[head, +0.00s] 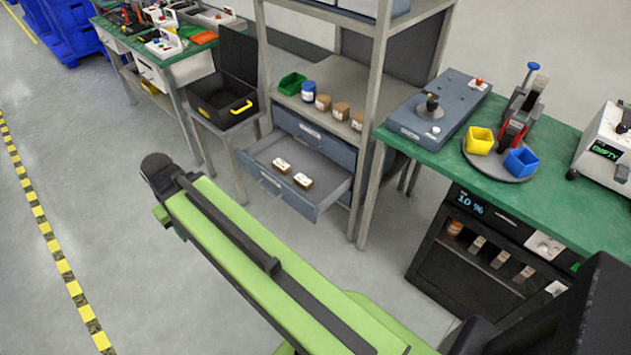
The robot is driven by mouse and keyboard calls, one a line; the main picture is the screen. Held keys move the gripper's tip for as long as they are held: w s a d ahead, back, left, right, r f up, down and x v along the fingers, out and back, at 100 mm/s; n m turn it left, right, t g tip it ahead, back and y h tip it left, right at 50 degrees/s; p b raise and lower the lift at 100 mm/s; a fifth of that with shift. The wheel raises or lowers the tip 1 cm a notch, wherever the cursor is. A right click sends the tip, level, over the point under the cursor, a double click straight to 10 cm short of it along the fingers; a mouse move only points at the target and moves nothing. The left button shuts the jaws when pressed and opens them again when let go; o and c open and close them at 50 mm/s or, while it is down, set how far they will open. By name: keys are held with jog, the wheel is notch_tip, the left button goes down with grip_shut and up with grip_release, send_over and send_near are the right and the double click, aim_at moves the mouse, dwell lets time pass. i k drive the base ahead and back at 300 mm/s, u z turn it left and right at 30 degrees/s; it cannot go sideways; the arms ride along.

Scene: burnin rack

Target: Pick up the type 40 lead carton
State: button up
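One carton (281,165) is farther back to the left, the other carton (303,181) nearer to the right. They lie apart. Their labels are too small to read, so I cannot tell which, if either, is type 40. My green arm crosses the lower middle of the head view, in front of the drawer. My gripper does not show in the view.
An open black case (225,100) stands left. A green bench (560,195) with fixtures stands right, above a black cabinet (440,275). Left floor is clear.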

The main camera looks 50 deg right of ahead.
aim_at(302, 180)
jog(key=u, duration=0.05)
jog(key=i, duration=1)
jog(key=z, duration=0.05)
